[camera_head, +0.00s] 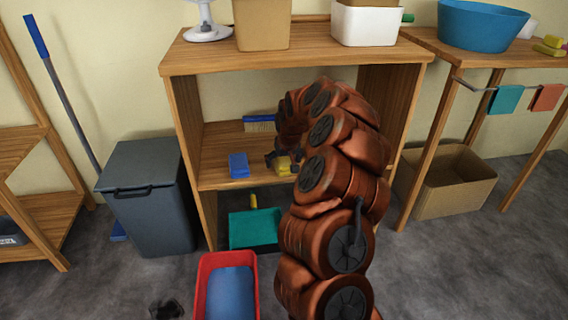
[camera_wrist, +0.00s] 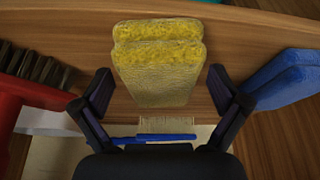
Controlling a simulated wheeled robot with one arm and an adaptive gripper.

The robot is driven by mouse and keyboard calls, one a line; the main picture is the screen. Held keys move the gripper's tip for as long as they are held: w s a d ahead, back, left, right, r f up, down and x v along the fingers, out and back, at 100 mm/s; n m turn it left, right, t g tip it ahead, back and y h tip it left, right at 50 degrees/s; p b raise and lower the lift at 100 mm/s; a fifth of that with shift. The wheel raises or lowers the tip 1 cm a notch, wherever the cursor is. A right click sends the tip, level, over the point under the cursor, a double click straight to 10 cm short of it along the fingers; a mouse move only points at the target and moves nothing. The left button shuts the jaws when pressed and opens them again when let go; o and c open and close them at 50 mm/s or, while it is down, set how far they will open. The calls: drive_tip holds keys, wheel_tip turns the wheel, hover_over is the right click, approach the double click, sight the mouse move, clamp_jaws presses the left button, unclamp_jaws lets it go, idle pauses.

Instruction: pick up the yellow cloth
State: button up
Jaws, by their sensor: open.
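The yellow cloth (camera_wrist: 158,75) looks folded, with two rough yellow edges at its far end, and lies on the wooden shelf. In the head view it shows as a small yellow patch (camera_head: 283,166) on the middle shelf, partly hidden by my arm. My gripper (camera_wrist: 160,82) is open and empty, its two dark fingers apart, one on each side of the cloth's near part. Whether the fingers touch the cloth cannot be told. In the head view my gripper (camera_head: 274,158) is beside the cloth, partly behind my arm.
A blue folded cloth (camera_wrist: 285,80) lies right of my gripper in the wrist view, and a red brush (camera_wrist: 30,90) lies left. The wooden shelf unit (camera_head: 215,64) has a top board and side walls around my arm. A grey bin (camera_head: 150,205) stands left of it.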

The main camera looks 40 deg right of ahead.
sight(283, 159)
drive_tip(key=shift+c, duration=0.2)
drive_tip(key=c, duration=1.2)
drive_tip(key=shift+r, duration=0.1)
drive_tip(key=shift+r, duration=0.15)
wheel_tip(283, 159, up, 4)
drive_tip(key=shift+s+f+p, duration=0.1)
drive_tip(key=shift+s+p, duration=0.05)
drive_tip(key=shift+p, duration=0.85)
drive_tip(key=shift+s+a, duration=0.35)
drive_tip(key=shift+s, duration=0.15)
drive_tip(key=s+a+p, duration=0.1)
drive_tip(key=s+a, duration=0.1)
drive_tip(key=s, duration=0.2)
drive_tip(key=s+a+p, duration=0.1)
drive_tip(key=s+a, duration=0.2)
drive_tip(key=s, duration=0.1)
drive_tip(key=s+a+r+p, duration=0.1)
drive_tip(key=s+a, duration=0.1)
drive_tip(key=s, duration=0.2)
drive_tip(key=shift+s+a+r, duration=0.1)
drive_tip(key=shift+s+a, duration=0.1)
drive_tip(key=shift+s, duration=0.05)
